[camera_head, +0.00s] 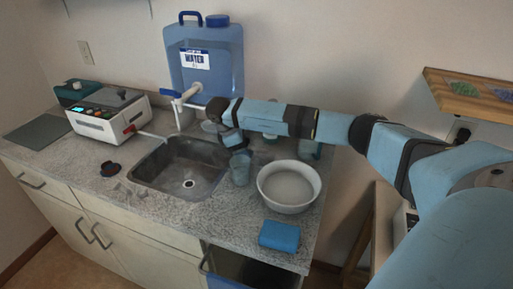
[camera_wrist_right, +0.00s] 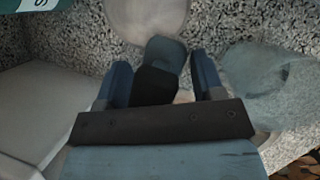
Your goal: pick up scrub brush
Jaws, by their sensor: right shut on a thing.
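My right arm reaches in from the right in the head view, and its gripper (camera_head: 234,141) is down at the back right edge of the sink. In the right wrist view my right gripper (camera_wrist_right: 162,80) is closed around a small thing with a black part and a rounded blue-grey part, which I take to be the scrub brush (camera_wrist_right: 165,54). In the head view the brush cannot be made out at the gripper. My left gripper is not in view.
A translucent cup (camera_head: 240,169) stands just below the gripper, also in the wrist view (camera_wrist_right: 262,78). A white bowl (camera_head: 289,187) and blue sponge-like block (camera_head: 280,236) are to the right. The sink (camera_head: 180,171), water jug (camera_head: 205,64) and white appliance (camera_head: 108,112) are left or behind.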

